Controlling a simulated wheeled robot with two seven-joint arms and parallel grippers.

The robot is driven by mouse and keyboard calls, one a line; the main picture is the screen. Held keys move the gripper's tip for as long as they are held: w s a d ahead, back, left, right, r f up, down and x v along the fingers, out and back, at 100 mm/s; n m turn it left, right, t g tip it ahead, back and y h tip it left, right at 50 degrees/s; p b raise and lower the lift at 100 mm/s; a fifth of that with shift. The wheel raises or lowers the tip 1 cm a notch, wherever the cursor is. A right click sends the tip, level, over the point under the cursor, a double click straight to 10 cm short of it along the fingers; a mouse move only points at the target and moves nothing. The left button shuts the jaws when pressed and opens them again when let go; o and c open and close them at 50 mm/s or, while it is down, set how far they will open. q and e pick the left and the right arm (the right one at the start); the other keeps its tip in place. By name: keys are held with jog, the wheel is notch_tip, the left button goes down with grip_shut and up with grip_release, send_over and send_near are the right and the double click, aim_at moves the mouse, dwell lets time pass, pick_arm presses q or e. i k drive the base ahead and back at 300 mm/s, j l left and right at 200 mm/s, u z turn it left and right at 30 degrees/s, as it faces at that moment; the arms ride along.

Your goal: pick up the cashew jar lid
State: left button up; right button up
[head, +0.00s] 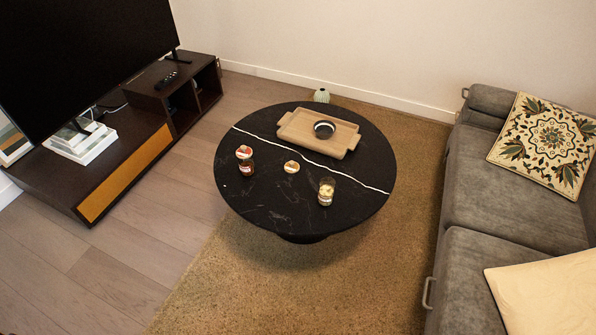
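A small round lid (292,167), pale with an orange-tan mark, lies flat on the black round table (290,208); it looks like the cashew jar lid. A glass jar (326,192) with pale, cashew-like contents stands to its right and nearer the front edge. A second jar (246,168) with reddish-brown contents stands to the left. A white and orange-red round piece (244,152), perhaps another lid, shows just behind or on that jar; I cannot tell which. Neither of my grippers is in view.
A wooden tray (296,127) with a dark round item (324,129) sits at the table's back. A grey sofa (500,195) stands right, a TV cabinet (115,160) left. Wood floor and brown rug (250,290) are clear in front.

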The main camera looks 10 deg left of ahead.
aim_at(291, 166)
jog(key=i+l+u, duration=0.1)
jog(key=u, duration=0.25)
jog(key=i+l+u, duration=0.1)
jog(key=u, duration=0.25)
jog(key=i+l+u, duration=0.2)
jog(key=u, duration=0.15)
jog(key=i, duration=0.05)
